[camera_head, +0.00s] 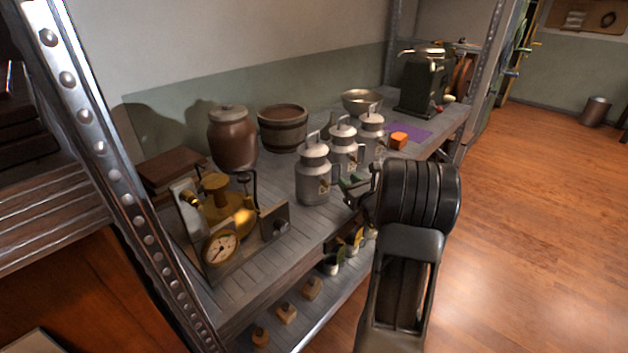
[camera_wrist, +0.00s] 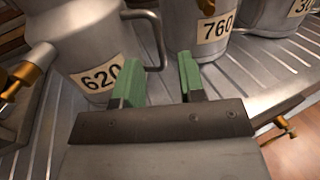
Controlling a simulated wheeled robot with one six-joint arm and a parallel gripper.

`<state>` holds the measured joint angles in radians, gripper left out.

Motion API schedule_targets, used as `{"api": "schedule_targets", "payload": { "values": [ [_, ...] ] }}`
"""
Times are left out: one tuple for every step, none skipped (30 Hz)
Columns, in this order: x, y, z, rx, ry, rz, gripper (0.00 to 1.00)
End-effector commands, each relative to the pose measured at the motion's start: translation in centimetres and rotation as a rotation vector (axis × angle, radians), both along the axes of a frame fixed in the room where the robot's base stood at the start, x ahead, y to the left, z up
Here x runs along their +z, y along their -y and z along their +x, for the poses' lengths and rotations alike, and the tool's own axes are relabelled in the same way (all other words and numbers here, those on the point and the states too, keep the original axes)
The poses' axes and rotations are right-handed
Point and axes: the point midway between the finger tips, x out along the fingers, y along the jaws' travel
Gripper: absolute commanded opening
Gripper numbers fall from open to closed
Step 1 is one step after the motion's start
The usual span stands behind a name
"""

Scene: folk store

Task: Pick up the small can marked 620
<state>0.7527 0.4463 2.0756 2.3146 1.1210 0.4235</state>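The can marked 620 (camera_wrist: 85,45) stands upright at the left in the wrist view, with its handle toward the can marked 760 (camera_wrist: 195,25). In the head view the 620 can (camera_head: 313,178) is the nearest of three grey milk cans on the shelf; its label is too small to read there. My gripper (camera_wrist: 157,82) is open, with green fingertips apart and nothing between them. Its left fingertip overlaps the edge of the 620 label in the picture; I cannot tell if it touches. In the head view my gripper (camera_head: 352,190) is beside the cans, partly hidden by my arm.
A third can (camera_head: 371,132) stands farther along the row. A brass scale with a dial (camera_head: 221,247) stands left of the 620 can. A brown jar (camera_head: 232,138) and wooden bucket (camera_head: 283,128) stand behind. A metal post (camera_head: 110,165) rises at the left.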

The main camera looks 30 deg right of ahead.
Motion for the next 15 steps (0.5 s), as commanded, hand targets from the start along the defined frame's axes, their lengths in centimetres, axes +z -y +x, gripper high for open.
{"api": "schedule_targets", "payload": {
  "values": [
    [0.0,0.0,0.2,0.001,0.0,0.0,0.37],
    [0.0,-0.1,0.3,0.002,0.0,0.0,0.37],
    [0.0,-0.1,0.5,0.002,0.0,0.0,0.37],
    [0.0,-0.1,0.8,0.003,0.001,-0.001,0.37],
    [0.0,-0.1,1.1,0.003,0.001,-0.001,0.37],
    [-0.1,-0.1,1.6,0.003,0.0,-0.001,0.37],
    [-0.1,-0.1,2.0,0.003,0.0,-0.001,0.37],
    [-0.1,-0.1,2.5,0.004,0.001,-0.001,0.37],
    [-0.1,-0.1,3.0,0.004,0.001,0.0,0.37],
    [0.0,-0.1,3.4,0.003,0.001,0.0,0.37],
    [0.0,0.0,3.8,0.003,0.0,0.0,0.37],
    [0.0,0.0,4.3,0.004,0.001,0.0,0.37],
    [0.0,0.0,4.6,0.004,0.0,0.0,0.37],
    [0.0,0.0,4.8,0.003,0.0,-0.001,0.37],
    [0.0,0.0,5.1,0.003,0.0,-0.001,0.37]
  ]
}}
